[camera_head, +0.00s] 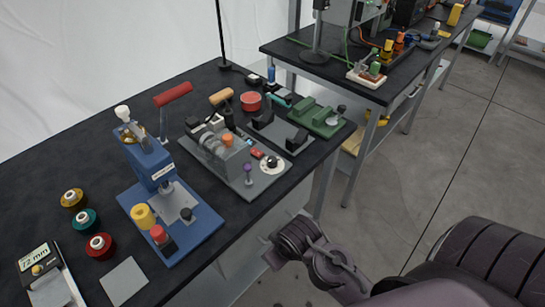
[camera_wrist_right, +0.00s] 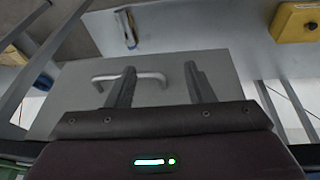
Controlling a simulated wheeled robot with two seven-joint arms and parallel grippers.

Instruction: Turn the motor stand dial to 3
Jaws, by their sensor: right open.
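The motor stand (camera_head: 232,160) is a grey plate with a grey motor block, standing near the front edge of the dark bench. Its dial (camera_head: 272,164) is a white disc with a dark knob at the plate's right side; its numbers and setting are too small to read. A purple-topped lever (camera_head: 248,175) stands just left of the dial. My right gripper shows in the right wrist view (camera_wrist_right: 160,72), open with nothing between its fingers, facing a grey panel with a bar handle (camera_wrist_right: 130,77). In the head view my right arm is below the bench edge, apart from the stand. My left gripper is out of view.
A red bowl (camera_head: 251,101) is behind. Coloured spools (camera_head: 85,220) lie at left. The floor right of the bench is clear.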

